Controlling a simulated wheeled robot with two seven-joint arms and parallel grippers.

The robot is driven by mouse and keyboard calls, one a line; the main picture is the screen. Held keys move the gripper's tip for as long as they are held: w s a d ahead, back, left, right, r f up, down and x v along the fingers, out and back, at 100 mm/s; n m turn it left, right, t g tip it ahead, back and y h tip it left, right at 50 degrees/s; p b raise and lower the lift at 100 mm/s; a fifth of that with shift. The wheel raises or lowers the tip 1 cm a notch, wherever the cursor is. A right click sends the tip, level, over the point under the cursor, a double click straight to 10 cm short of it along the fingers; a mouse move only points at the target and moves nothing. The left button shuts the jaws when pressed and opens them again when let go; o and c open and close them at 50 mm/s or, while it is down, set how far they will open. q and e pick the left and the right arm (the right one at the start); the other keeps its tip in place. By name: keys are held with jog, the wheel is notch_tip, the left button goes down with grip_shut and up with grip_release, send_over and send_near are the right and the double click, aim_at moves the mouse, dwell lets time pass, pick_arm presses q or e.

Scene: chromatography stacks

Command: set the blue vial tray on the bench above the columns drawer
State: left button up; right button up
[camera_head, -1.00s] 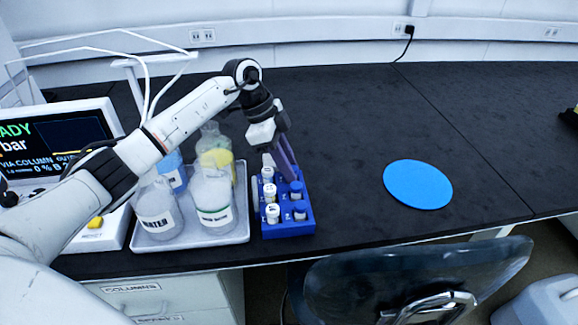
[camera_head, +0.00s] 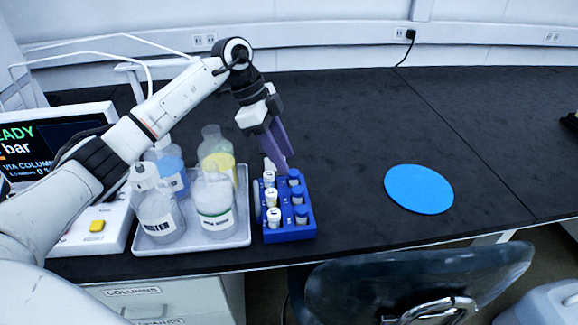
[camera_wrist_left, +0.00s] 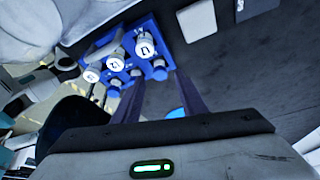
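The blue vial tray (camera_head: 290,235) sits upright on the black bench near its front edge, with several white-capped and blue-capped vials in it. The columns drawer (camera_head: 135,292) is below the bench at the lower left; the tray stands right of that drawer's cabinet. My left gripper (camera_head: 283,160) is above the tray's back end, fingers pointing down, empty. In the left wrist view its purple fingers (camera_wrist_left: 157,88) are apart, and the tray (camera_wrist_left: 148,28) lies beyond them, not between them. My right gripper is not in view.
A pale tray (camera_head: 195,245) with several bottles stands just left of the vial tray. A monitor device (camera_head: 60,150) stands at the far left. A blue round mat (camera_head: 419,189) lies to the right, with clear bench around it. A chair (camera_head: 420,280) stands at the front.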

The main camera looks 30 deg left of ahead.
pick_arm(q)
jog(key=v, duration=0.7)
